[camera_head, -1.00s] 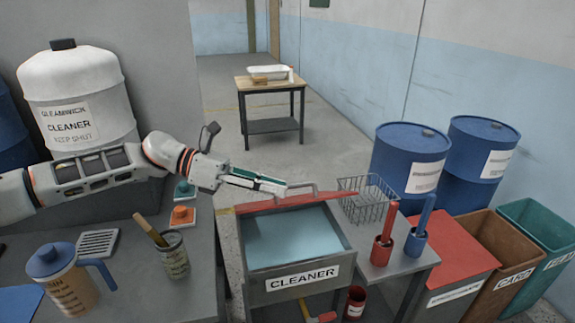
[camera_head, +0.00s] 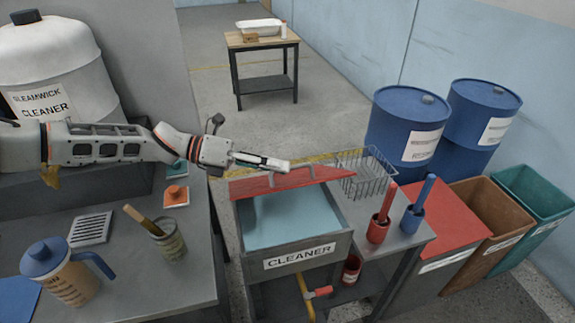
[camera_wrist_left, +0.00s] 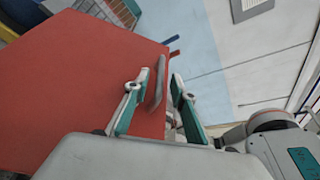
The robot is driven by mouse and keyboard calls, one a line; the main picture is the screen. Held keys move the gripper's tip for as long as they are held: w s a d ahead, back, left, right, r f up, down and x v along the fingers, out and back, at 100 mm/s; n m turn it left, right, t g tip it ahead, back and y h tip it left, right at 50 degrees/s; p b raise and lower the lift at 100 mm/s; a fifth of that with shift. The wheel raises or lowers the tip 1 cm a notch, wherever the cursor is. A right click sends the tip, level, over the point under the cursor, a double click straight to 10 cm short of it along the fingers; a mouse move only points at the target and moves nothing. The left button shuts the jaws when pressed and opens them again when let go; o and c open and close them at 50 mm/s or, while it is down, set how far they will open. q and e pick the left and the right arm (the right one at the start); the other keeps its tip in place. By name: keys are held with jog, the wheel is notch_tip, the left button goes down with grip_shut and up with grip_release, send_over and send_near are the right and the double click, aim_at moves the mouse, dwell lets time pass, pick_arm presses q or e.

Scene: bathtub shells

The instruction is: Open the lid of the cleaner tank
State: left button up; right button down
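The cleaner tank (camera_head: 300,257) is a grey box with a CLEANER label, and pale blue liquid (camera_head: 290,218) shows inside. Its red lid (camera_head: 250,186) stands raised and tilted along the tank's back edge, leaving the top uncovered. The lid has a grey bar handle, which shows in the left wrist view (camera_wrist_left: 157,82) against the red lid (camera_wrist_left: 85,75). My left gripper (camera_head: 287,166) is at the lid's upper edge. In the left wrist view its fingers (camera_wrist_left: 157,82) are apart on either side of the handle, with gaps visible. My right gripper is out of view.
A wire basket (camera_head: 366,172) and red and blue brush holders (camera_head: 378,229) stand right of the tank. Bins and blue drums (camera_head: 408,130) are farther right. A bench with a jug (camera_head: 68,275) and a can (camera_head: 168,243) is left. A yellow pipe with a red handle (camera_head: 318,292) is below the tank.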

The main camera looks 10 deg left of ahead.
pick_arm(q)
jog(key=shift+x, duration=0.95)
jog(key=shift+d+f, duration=0.1)
jog(key=shift+d, duration=0.3)
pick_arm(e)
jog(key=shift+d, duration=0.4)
pick_arm(q)
grip_shut()
